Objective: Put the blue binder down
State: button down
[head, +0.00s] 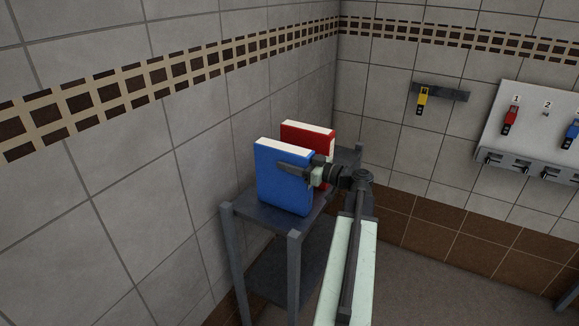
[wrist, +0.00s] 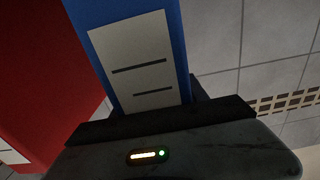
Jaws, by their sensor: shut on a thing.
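The blue binder (head: 284,178) stands upright at the near end of a dark metal shelf unit (head: 262,213) in the head view. Its underside is at or very near the top shelf; I cannot tell whether it touches. My gripper (head: 293,170) reaches in from the right and is shut on the blue binder. In the wrist view the blue binder (wrist: 181,50) rises between the dark jaws of my gripper (wrist: 160,118), with its white two-line label facing the camera.
A red binder (head: 307,137) stands upright just behind the blue one; it also fills the left of the wrist view (wrist: 40,80). A tiled wall runs close along the shelf's left. A panel (head: 535,130) with numbered tags hangs at right.

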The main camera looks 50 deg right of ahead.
jog(key=shift+f, duration=0.2)
jog(key=c, duration=0.6)
grip_release()
jog(key=shift+r, duration=0.1)
jog(key=shift+r, duration=0.15)
jog(key=v, duration=1.2)
jog(key=shift+s, duration=0.1)
